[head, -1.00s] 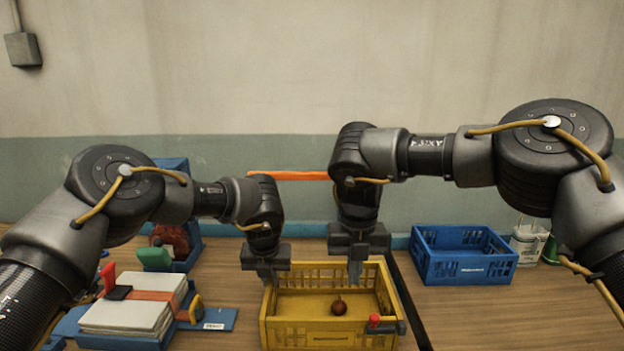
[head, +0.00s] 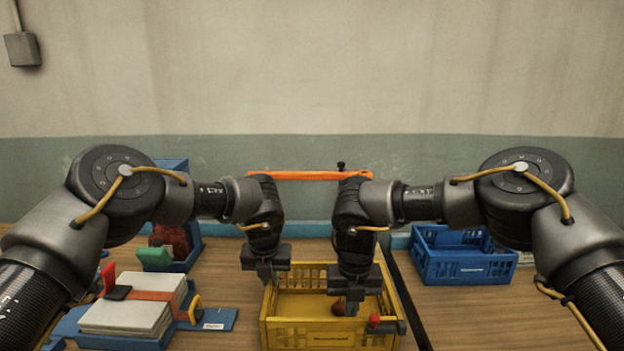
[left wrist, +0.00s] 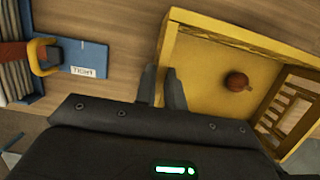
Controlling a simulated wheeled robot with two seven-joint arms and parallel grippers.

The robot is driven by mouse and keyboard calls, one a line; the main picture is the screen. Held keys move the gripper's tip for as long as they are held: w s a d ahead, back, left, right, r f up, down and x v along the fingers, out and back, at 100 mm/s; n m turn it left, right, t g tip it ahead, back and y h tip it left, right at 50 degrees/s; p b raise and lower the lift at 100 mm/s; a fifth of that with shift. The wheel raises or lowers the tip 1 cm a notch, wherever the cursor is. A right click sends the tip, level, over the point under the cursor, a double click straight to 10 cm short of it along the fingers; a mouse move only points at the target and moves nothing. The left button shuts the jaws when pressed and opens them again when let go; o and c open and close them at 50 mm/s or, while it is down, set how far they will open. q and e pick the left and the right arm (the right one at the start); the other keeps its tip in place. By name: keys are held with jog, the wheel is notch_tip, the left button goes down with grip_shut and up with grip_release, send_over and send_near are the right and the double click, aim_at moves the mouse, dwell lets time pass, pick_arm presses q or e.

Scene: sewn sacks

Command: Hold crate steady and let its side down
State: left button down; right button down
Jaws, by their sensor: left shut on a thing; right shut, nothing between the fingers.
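The yellow crate (head: 300,336) stands on the table in front of me, its front wall upright. A red knob (head: 374,320) on a grey fitting sits at its front right corner. My left gripper (head: 268,279) is shut on the crate's left wall; in the left wrist view its fingers (left wrist: 162,88) straddle the rim of the crate (left wrist: 178,40). My right gripper (head: 353,306) is shut and empty, pointing down over the crate behind the front wall, left of the red knob. A round brownish-red thing (left wrist: 238,81) lies in the crate, partly hidden by the right gripper in the head view.
A blue crate (head: 465,270) stands at the right, with pale containers partly hidden by my right arm. At the left are a blue holder with strapped paper stacks (head: 125,315) and a blue bin (head: 185,255). An orange bar (head: 310,175) runs behind the arms.

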aim_at(354, 322)
jog(key=shift+f, duration=0.1)
dwell(0.3)
jog(key=shift+s+f, duration=0.1)
jog(key=shift+s, duration=1.55)
jog(key=shift+s, duration=0.1)
jog(key=shift+s+f, duration=0.25)
jog(key=shift+s, duration=0.4)
jog(key=shift+s+f, duration=0.25)
jog(key=shift+s, duration=0.4)
